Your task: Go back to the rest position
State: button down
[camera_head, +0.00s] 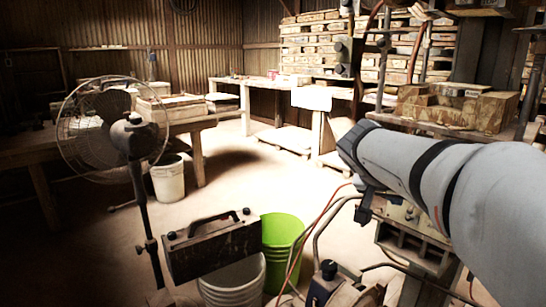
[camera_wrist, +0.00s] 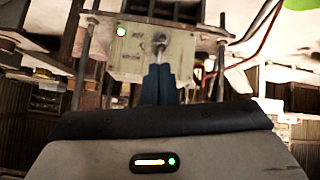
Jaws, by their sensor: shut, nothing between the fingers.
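My arm (camera_head: 430,175) reaches in from the right edge of the head view, grey with dark bands, and ends over the machine. My gripper (camera_wrist: 158,84) shows in the wrist view as two dark fingers side by side, touching, with nothing between them. I cannot tell the gap between fingertips and block. In the head view the press (camera_head: 410,240) stands below my arm, partly hidden by it.
A green bucket (camera_head: 282,232) and a grey bucket (camera_head: 232,280) stand left of the press. A fan (camera_head: 130,135) and a white bucket (camera_head: 168,180) are further left. A workbench (camera_head: 195,120), a bench with wooden blocks (camera_head: 460,108) and shelves stand behind. The middle floor is clear.

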jog(key=s+a+r+n+g+y+p, duration=0.1)
jog(key=s+a+r+n+y+p, duration=0.1)
jog(key=s+a+p, duration=0.2)
jog(key=s+a+r+n+g+y+p, duration=0.1)
jog(key=s+a+r+n+y+p, duration=0.1)
jog(key=s+p, duration=0.6)
jog(key=s+a+r+n+g+y+p, duration=0.1)
jog(key=s+a+r+n+y+p, duration=0.2)
jog(key=s+a+p, duration=0.3)
jog(key=p, duration=0.5)
jog(key=shift+s+r+n, duration=0.25)
jog(key=shift+s+n, duration=0.05)
jog(key=shift+s, duration=0.1)
